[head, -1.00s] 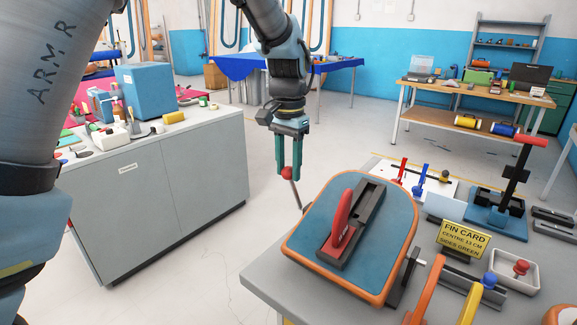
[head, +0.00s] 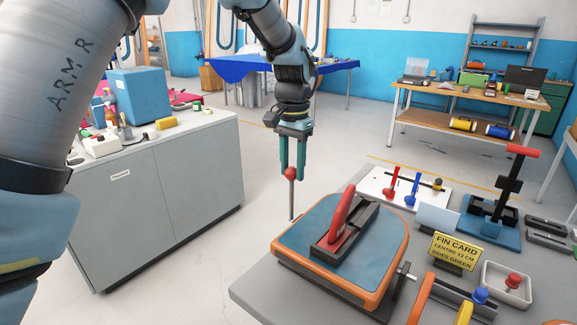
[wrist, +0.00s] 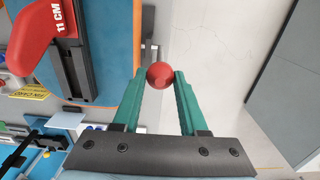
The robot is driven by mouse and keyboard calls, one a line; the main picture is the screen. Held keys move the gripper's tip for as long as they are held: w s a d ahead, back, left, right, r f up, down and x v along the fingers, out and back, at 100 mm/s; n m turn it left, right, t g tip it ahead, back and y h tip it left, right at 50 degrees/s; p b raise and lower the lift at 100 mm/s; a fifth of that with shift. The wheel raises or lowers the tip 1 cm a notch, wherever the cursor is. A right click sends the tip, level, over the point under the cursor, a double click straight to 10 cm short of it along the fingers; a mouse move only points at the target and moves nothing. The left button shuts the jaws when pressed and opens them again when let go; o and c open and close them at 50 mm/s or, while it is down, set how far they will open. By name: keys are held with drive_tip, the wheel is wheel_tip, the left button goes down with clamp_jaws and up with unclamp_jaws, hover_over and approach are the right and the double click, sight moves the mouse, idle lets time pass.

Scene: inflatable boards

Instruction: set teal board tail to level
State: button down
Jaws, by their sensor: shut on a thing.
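The teal board tail (head: 385,245), with a blue-teal top and orange rim, rests over the near grey bench and looks close to flat; I cannot tell if it is exactly level. A red fin (head: 342,218) stands in a dark fin box (head: 362,222) on it. My gripper (head: 291,168) is shut on a red ball knob (wrist: 158,76) beside the board's far left edge. A thin rod (head: 292,203) hangs from the knob, nearly upright; its lower end's joint is hidden. The fin carries an "11 CM" label (wrist: 65,17) in the wrist view.
A yellow fin card (head: 456,250), a white tray with a red knob (head: 513,281) and a blue stand with a red handle (head: 522,151) are right of the board. A grey cabinet (head: 170,180) stands left. Floor between cabinet and bench is clear.

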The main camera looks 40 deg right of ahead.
drive_tip(key=c, duration=0.9)
unclamp_jaws()
drive_tip(key=shift+d+r, duration=0.15)
drive_tip(key=shift+d, duration=0.25)
drive_tip(key=shift+o, duration=0.7)
drive_tip(key=shift+w+d, duration=0.1)
drive_tip(key=shift+d, duration=0.05)
drive_tip(key=o, duration=0.3)
wheel_tip(320, 180, up, 10)
drive_tip(key=b, duration=0.2)
drive_tip(key=shift+r+b, duration=0.25)
drive_tip(key=shift+b, duration=0.1)
